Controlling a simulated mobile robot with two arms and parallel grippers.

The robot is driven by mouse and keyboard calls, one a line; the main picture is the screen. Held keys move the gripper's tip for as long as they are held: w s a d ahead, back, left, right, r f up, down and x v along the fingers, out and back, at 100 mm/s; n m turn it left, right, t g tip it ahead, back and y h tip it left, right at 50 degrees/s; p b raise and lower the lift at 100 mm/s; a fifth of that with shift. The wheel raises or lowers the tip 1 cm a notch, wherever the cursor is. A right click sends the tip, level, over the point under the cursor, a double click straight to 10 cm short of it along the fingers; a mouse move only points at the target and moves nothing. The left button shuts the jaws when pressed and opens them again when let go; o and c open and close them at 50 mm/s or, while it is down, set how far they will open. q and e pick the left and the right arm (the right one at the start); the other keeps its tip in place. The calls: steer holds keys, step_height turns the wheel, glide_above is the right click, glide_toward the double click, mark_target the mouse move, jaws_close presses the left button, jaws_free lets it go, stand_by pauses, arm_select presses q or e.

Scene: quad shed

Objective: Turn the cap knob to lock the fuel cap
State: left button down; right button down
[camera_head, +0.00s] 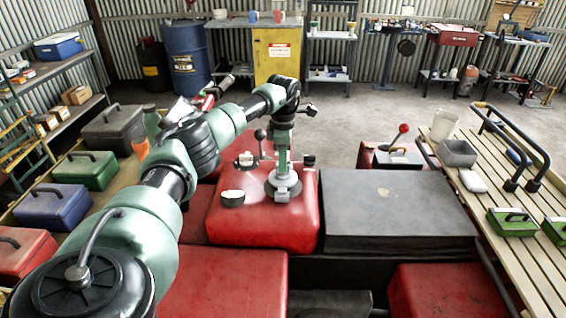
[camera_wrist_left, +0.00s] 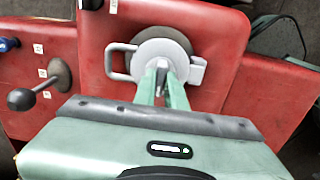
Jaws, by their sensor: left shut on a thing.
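The fuel cap (camera_head: 284,192) is a grey round piece on top of the red tank body (camera_head: 248,224). In the left wrist view the cap (camera_wrist_left: 176,48) shows a dark disc, a grey loop handle (camera_wrist_left: 117,62) on the left and a flat grey tab (camera_wrist_left: 197,71) on the right. My left gripper (camera_head: 283,177) points down over the cap. In the left wrist view its fingers (camera_wrist_left: 164,74) are close together on the raised knob at the cap's middle. The fingers hide most of the knob. My right gripper is in neither view.
A lever with a black knob (camera_head: 260,134) stands behind the cap. A small dark round piece with a pale top (camera_head: 232,198) sits left of it. A black flat seat (camera_head: 395,210) lies right. A slatted rack (camera_head: 540,260) holds green boxes.

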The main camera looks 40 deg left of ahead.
arm_select(q)
steer(key=shift+w+r, duration=0.1)
stand_by(0.3)
steer(key=c, duration=1.5)
jaws_free()
steer(key=shift+o, duration=0.2)
steer(key=shift+r, duration=0.1)
step_height(320, 180, up, 8)
steer(key=shift+f+b, duration=0.2)
steer(key=shift+b, duration=0.8)
steer(key=shift+f, duration=0.1)
